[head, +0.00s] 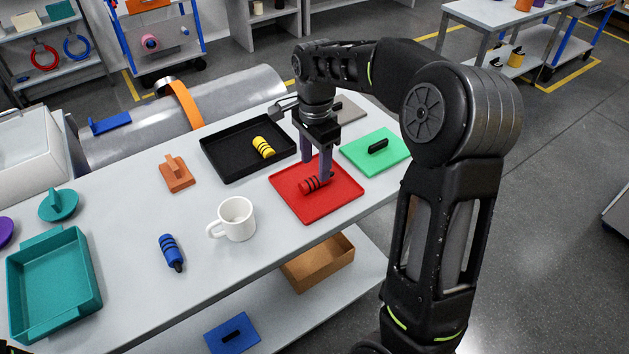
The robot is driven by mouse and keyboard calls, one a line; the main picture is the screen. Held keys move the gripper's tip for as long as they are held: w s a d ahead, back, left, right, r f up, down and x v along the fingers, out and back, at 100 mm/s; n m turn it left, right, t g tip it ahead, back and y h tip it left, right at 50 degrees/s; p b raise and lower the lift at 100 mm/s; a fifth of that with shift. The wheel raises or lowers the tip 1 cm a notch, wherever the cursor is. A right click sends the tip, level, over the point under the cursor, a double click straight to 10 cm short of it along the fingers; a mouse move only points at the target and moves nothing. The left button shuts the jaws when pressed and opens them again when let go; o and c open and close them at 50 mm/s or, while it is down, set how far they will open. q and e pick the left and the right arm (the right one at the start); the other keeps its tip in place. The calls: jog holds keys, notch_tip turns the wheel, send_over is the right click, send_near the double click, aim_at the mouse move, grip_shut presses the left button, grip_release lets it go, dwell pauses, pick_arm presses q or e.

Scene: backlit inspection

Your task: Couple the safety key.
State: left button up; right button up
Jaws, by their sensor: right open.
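No object in view is marked as the safety key. A red cylinder with black bands (309,186) lies on the red tray (335,206). My right gripper (315,170) points down over the red tray with its fingers apart. Its fingertips are close to the red cylinder and hide part of it; I cannot tell whether they touch it. A yellow banded cylinder (263,147) lies in the black tray (228,166). A blue banded cylinder (171,251) lies on the table. My left gripper is not in view.
A white mug (238,218) stands left of the red tray. A green plate (362,157) with a black handle lies to its right. An orange handled block (176,174), a teal knob (60,205) and a teal tray (20,310) are further left. The table's front middle is clear.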

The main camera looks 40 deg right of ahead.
aim_at(315, 178)
jog(key=shift+f, duration=0.1)
notch_tip(315, 178, down, 5)
jog(key=shift+w+r+p, duration=0.1)
jog(key=shift+p, duration=0.4)
jog(key=shift+c, duration=0.5)
grip_shut()
dwell(0.3)
